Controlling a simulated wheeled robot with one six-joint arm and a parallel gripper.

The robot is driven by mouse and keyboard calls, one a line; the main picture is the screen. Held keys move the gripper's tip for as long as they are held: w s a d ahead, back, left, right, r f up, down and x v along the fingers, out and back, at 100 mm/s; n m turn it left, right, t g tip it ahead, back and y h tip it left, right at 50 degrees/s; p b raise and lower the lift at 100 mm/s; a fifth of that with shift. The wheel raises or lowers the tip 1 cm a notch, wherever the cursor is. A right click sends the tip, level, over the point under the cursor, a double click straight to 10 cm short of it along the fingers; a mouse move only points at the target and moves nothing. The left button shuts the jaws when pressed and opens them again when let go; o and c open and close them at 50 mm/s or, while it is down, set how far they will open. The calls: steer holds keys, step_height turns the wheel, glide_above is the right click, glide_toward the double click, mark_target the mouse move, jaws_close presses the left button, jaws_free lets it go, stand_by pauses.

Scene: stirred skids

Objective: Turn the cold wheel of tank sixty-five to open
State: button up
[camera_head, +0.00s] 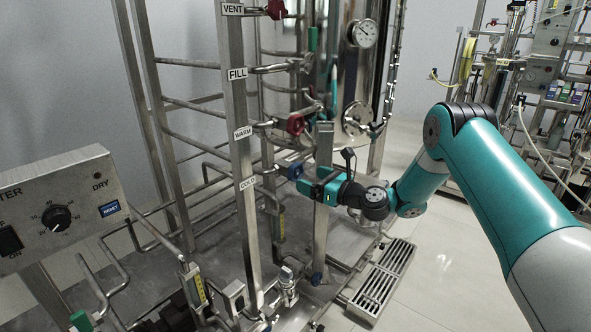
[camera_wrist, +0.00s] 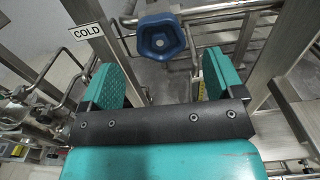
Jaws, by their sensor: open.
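The blue cold wheel (camera_head: 295,170) sits on a pipe to the right of the COLD label (camera_head: 247,184) on the steel post. In the wrist view the blue wheel (camera_wrist: 160,37) is a faceted knob ahead of my gripper (camera_wrist: 165,72), centred between the two teal fingers. The fingers are spread open with nothing between them, and the wheel appears just beyond their tips. In the head view my gripper (camera_head: 304,185) is close to the wheel, at its right and slightly below. The steel tank (camera_head: 344,75) stands behind. I see no tank number.
Red wheels for VENT (camera_head: 276,9) and WARM (camera_head: 295,124) sit higher on the same post (camera_head: 233,110). A steel upright (camera_head: 322,150) stands close by my gripper. A control box (camera_head: 60,208) is at the left. Open floor (camera_head: 440,262) lies at the right.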

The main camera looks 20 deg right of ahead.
mark_target(298, 174)
steer(key=x, duration=0.6)
steer(key=shift+w+a, duration=0.15)
steer(key=shift+c, duration=0.4)
steer(key=c, duration=0.8)
